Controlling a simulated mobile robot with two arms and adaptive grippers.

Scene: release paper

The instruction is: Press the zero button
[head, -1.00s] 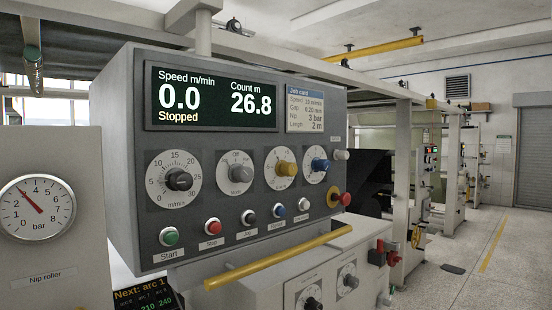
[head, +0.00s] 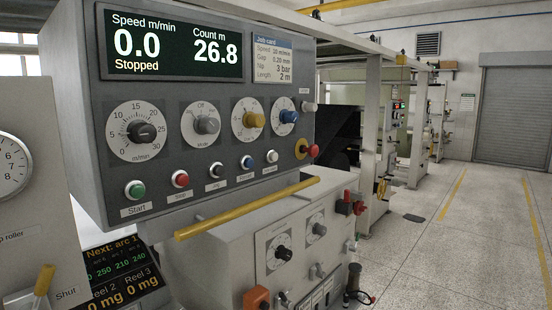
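The grey control panel (head: 75,120) fills the left half. Its display (head: 172,45) reads Speed 0.0 m/min, Stopped, Count 26.8 m. Along its lower edge sit a green Start button (head: 135,190), a red button (head: 180,179), a dark button (head: 216,170), a blue button (head: 247,162) and a white button (head: 272,157). A separate pale button (head: 309,107) sits at the panel's right edge, under a small label. The small labels are too blurred to tell which button is zero. Neither of my grippers is in view.
A yellow bar (head: 245,209) juts out below the buttons. Dials (head: 142,133) and a red stop knob (head: 313,151) stand out from the panel. A lower cabinet (head: 235,255) with knobs is beneath. Open floor (head: 450,265) lies to the right.

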